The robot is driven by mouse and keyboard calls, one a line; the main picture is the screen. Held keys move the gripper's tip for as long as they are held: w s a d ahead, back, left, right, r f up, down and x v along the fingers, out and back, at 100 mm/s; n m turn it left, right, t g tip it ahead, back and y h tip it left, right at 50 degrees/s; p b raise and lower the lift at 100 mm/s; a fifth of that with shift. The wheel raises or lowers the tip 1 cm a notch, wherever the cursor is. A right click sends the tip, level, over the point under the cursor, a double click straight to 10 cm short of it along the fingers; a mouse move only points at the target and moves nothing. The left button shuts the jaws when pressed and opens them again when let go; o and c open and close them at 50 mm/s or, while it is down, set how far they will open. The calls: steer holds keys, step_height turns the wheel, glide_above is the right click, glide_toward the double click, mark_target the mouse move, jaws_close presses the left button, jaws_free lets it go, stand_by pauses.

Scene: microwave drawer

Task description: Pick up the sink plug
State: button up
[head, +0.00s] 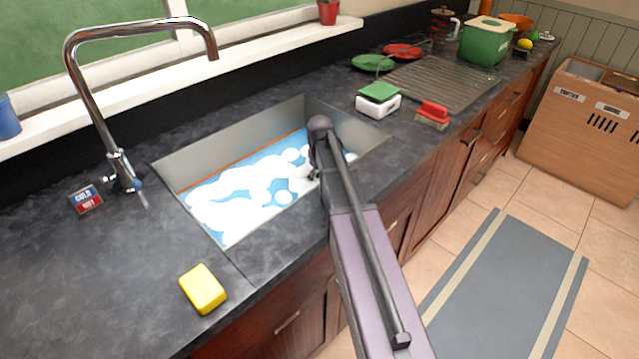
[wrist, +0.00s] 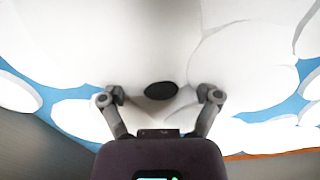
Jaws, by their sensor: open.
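The sink (head: 215,155) is filled with blue water and white foam. In the wrist view a small dark oval (wrist: 160,90), which looks like the sink plug, shows against the white foam. My gripper (wrist: 161,97) is open, with one finger on each side of the dark oval and nothing held between them. I cannot tell how far beyond the fingertips the oval lies. In the head view my arm reaches over the sink's right side, and my gripper is mostly hidden behind it. The plug does not show in the head view.
A chrome faucet (head: 100,100) arches over the counter left of the sink. A yellow sponge (head: 203,289) lies on the front counter. A white scale (head: 378,104) with a green top and a red brush (head: 433,114) sit right of the sink. The sink walls surround my gripper.

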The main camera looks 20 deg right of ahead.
jaws_close()
steer(key=shift+r, duration=0.15)
step_height(320, 180, up, 10)
steer(key=p, duration=1)
stand_by(0.8)
